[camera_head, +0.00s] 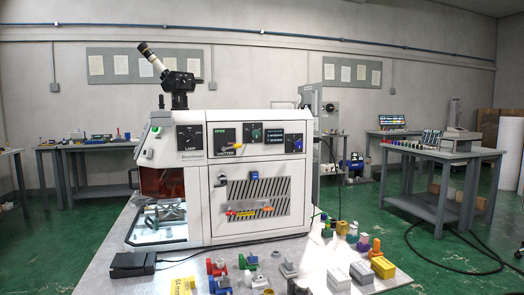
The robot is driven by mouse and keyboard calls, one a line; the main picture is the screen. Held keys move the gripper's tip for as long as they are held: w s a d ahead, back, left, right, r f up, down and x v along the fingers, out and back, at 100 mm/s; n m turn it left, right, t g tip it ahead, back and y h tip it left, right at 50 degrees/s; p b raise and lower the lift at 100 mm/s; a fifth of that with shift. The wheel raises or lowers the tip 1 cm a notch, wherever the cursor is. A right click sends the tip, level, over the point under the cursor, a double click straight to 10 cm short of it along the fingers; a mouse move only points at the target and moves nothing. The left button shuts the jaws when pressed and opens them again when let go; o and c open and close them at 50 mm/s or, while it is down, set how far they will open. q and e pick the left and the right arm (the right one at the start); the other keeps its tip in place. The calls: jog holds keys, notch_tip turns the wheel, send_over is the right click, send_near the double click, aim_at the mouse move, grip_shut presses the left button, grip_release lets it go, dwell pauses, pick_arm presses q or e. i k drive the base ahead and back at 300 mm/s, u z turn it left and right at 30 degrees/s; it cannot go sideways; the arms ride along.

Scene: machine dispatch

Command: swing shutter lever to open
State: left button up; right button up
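A white machine cabinet (230,215) stands on the grey bench. Its upper front carries a dark shutter panel (224,136) with a green OPEN label at the top and a SHUTTER label below. A small yellow-orange shutter lever (233,147) sits low on this panel and appears to point sideways to the right, away from the OPEN label. Its exact angle is too small to read. Neither of my grippers shows in the head view, and nothing touches the lever.
A lamp panel (190,137) is left of the shutter panel, with other dial panels to its right. A microscope eyepiece (152,56) rises from the top. Coloured small parts and a black pedal-like box (132,264) lie on the bench (190,275) before the cabinet.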

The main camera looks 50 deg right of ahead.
aim_at(238, 145)
jog(key=z, duration=1.7)
